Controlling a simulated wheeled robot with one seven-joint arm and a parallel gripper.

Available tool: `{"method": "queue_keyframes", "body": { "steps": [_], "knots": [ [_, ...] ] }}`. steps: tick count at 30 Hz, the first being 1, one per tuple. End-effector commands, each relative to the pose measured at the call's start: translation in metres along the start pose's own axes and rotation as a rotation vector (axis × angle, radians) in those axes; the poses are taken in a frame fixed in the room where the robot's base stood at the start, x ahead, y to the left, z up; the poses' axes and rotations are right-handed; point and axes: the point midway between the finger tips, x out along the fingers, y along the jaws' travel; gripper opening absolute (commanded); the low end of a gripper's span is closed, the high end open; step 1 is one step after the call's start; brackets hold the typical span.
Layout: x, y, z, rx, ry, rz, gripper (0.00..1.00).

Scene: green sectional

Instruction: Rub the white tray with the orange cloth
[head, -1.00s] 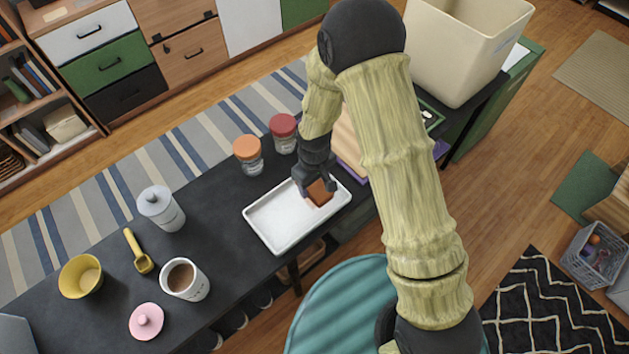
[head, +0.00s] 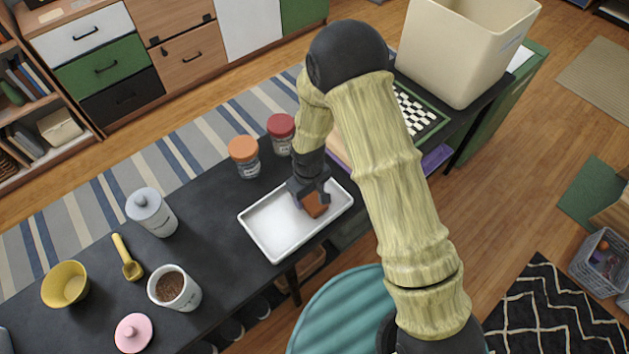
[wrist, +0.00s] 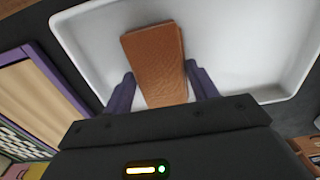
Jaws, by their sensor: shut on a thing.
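The white tray (head: 276,226) lies on the dark table, a shallow rectangle with a raised rim. The orange cloth (head: 315,206) is a small folded brown-orange block at the tray's right part. My gripper (head: 312,192) is shut on the cloth and points down over the tray. In the wrist view the cloth (wrist: 156,62) sits between the two fingers (wrist: 162,88) and reaches out over the tray floor (wrist: 230,45). I cannot tell whether its underside touches the tray.
Jars with orange (head: 243,150) and red (head: 281,125) lids stand just behind the tray. A lidded canister (head: 152,212), yellow scoop (head: 128,260), mug (head: 175,290) and yellow bowl (head: 66,285) are to the left. A chessboard (head: 418,112) and cream bin (head: 462,50) are at the right.

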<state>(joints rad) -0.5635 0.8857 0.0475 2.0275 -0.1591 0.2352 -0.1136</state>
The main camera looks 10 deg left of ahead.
Motion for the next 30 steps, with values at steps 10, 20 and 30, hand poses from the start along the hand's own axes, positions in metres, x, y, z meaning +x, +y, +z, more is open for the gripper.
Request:
{"method": "queue_keyframes", "body": {
  "steps": [10,20,30],
  "knots": [
    [0.002,-0.005,-0.012,0.002,0.002,0.000,0.29],
    [0.002,-0.001,-0.001,-0.002,0.000,0.000,0.29],
    [-0.006,0.005,0.013,-0.004,0.001,0.000,0.29]
  ]
}}
